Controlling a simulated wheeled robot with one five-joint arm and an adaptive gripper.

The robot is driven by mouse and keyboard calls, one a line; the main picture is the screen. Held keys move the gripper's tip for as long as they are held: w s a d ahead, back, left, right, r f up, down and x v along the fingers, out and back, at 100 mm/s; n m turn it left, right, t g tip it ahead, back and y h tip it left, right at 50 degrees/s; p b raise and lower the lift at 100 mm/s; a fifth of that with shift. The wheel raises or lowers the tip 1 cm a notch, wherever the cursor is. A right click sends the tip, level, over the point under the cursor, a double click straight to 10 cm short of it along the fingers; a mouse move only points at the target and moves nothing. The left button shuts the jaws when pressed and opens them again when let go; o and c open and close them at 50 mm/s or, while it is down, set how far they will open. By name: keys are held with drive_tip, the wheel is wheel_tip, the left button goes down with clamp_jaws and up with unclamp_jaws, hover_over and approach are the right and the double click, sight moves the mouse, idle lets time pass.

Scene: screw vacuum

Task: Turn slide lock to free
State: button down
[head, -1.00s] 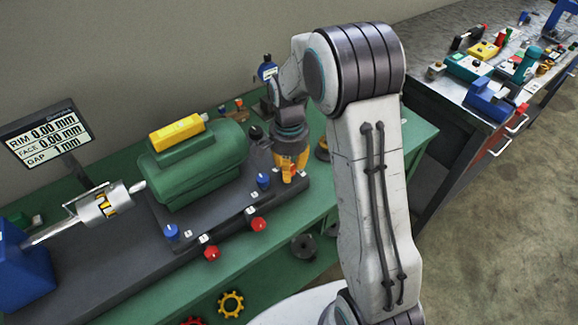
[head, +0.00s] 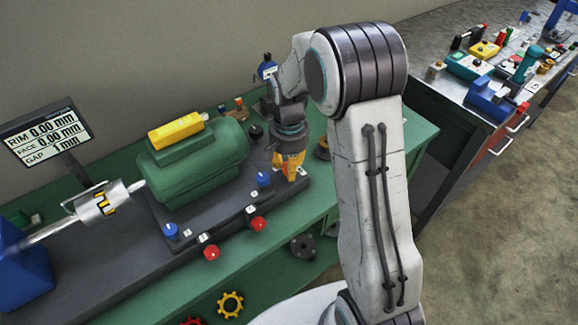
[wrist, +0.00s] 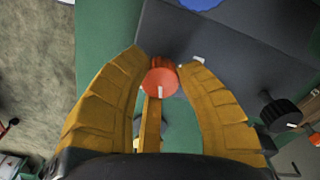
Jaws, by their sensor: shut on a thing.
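My gripper (wrist: 164,68) points down at the right end of the dark base plate (head: 222,215), which carries the green motor (head: 195,165). Its yellow fingers are closed around a red-orange knob (wrist: 159,82) with a small white mark, seen between the fingertips in the wrist view. In the head view the fingers (head: 289,162) mostly hide this knob. I cannot read a label that names it as the slide lock. Blue knobs (head: 263,179) and red knobs (head: 258,224) sit along the plate's near edge.
A display (head: 42,132) reads RIM 0.00 mm, FACE 0.00 mm, GAP 1 mm. A silver coupling (head: 102,205) faces the motor. A black knob (wrist: 281,113) lies right of my gripper in the wrist view. A second bench (head: 440,95) with several tools stands at right.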

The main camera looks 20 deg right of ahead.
drive_tip(key=n, duration=0.7)
drive_tip(key=shift+f+b, duration=0.1)
drive_tip(key=shift+b, duration=0.3)
drive_tip(key=n, duration=0.7)
drive_tip(key=c, duration=0.9)
unclamp_jaws()
drive_tip(key=shift+o, duration=0.3)
wheel_tip(320, 180, up, 12)
